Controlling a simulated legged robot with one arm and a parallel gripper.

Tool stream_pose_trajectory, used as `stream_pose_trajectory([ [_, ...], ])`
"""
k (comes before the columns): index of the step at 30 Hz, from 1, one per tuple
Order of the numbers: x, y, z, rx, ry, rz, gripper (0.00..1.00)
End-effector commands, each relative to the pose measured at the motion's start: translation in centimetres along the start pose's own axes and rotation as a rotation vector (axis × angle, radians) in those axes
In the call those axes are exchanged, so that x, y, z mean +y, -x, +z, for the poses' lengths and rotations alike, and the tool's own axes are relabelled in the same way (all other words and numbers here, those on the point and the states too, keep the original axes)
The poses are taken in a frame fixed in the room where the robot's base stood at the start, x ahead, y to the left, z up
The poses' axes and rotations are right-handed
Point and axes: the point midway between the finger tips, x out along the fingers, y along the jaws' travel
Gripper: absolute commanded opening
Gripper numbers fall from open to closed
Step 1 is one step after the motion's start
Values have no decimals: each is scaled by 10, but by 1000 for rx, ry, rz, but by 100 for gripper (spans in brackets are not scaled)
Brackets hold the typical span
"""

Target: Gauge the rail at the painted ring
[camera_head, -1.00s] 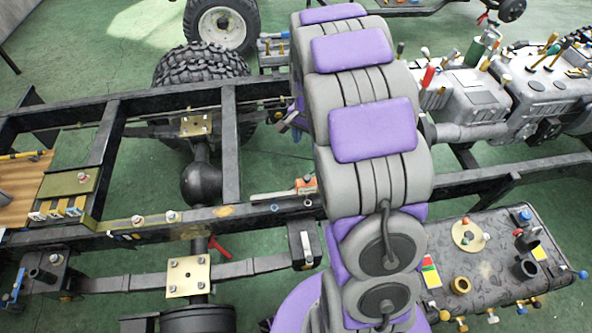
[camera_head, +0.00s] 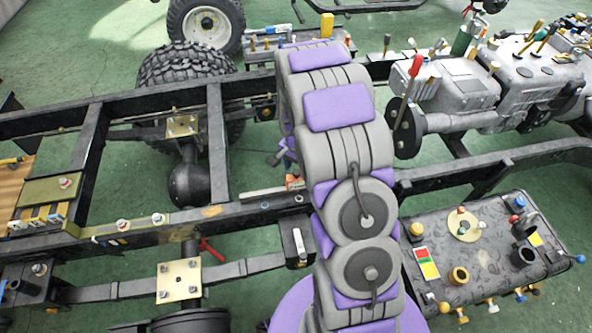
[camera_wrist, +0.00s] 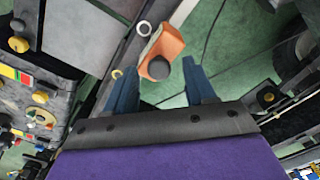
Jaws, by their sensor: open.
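In the wrist view an orange tool with a black round knob (camera_wrist: 164,45) lies at a dark chassis rail (camera_wrist: 122,62), just beyond my gripper (camera_wrist: 160,84). The two blue fingers are apart, with nothing between them; the tool appears ahead of the gap. I cannot tell which is the painted ring. In the head view the orange tool (camera_head: 294,183) and its pale bar (camera_head: 262,193) are at the near rail (camera_head: 180,227), partly hidden by my arm.
A battery-like dark tank (camera_head: 475,262) with caps and knobs is at right. A grey engine (camera_head: 480,95) stands behind it. Frame crossmembers and an axle (camera_head: 188,185) lie left. The green floor is open between the rails.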

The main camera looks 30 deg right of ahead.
Motion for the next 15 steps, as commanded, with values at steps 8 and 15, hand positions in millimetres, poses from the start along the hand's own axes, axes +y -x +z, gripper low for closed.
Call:
stream_pose_trajectory([
  [8, 0, -9, 0, 2, 0, -1, 55],
  [15, -1, -9, 0, 2, 1, 0, 46],
])
